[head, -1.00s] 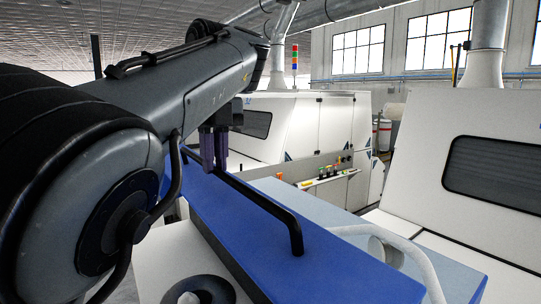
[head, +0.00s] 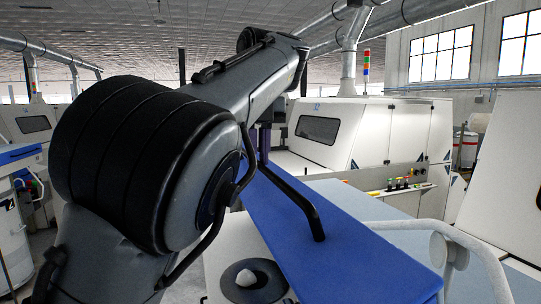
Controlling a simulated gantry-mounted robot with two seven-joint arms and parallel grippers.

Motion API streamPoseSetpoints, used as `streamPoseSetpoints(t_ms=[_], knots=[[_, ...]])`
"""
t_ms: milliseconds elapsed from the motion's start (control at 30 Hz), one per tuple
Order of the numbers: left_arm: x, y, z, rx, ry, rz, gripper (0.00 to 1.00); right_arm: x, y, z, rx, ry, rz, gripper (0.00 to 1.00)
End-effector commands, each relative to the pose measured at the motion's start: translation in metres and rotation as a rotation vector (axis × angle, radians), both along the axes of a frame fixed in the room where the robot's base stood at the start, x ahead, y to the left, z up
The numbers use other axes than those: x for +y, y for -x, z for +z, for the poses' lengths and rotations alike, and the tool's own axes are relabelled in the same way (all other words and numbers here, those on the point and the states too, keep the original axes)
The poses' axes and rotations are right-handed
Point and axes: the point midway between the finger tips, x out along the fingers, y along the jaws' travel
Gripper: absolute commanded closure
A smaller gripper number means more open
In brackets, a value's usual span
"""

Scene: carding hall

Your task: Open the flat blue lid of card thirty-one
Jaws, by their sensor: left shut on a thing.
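The flat blue lid (head: 362,264) runs from lower right up toward the middle of the head view. A black bar handle (head: 303,200) is fixed along it, its near end bent down to the blue surface. My left gripper (head: 264,150) has its purplish fingers at the handle's far end and is shut on the handle. My left arm hides the lid's far left part and some of the grip. I cannot tell whether the lid is raised. My right gripper is out of view.
A white curved tube rail (head: 462,239) stands right of the lid, over a pale blue panel (head: 372,205). A dark round disc (head: 236,290) with a white centre lies left of the lid. A white machine marked 32 (head: 400,130) stands behind, with a row of coloured buttons.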

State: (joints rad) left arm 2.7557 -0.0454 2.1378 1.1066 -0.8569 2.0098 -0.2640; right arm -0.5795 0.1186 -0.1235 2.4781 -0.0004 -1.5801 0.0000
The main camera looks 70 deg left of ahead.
Motion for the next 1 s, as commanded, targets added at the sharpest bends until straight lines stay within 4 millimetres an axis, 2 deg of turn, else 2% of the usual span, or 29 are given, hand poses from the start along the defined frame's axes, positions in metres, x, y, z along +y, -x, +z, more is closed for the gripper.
streamPoseSetpoints(t_ms=[167, 200, 333, 767, 867, 1000], knots=[[0.000, 0.001, 0.003, -0.003, 0.001, 0.001, 1.00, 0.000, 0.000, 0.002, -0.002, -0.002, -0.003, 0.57], [0.000, 0.001, 0.003, -0.004, 0.001, 0.001, 0.81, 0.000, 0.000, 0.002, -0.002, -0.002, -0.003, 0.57], [0.000, 0.001, 0.002, -0.003, 0.000, 0.001, 0.61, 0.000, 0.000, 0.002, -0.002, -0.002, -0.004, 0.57], [0.001, 0.001, 0.005, -0.002, 0.001, 0.001, 0.60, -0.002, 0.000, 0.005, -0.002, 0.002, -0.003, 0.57], [0.001, 0.001, 0.015, -0.003, 0.000, 0.001, 0.60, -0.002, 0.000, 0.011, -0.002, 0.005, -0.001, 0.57], [0.001, 0.001, 0.038, -0.006, -0.002, 0.000, 0.60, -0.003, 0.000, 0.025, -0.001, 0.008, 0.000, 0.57]])
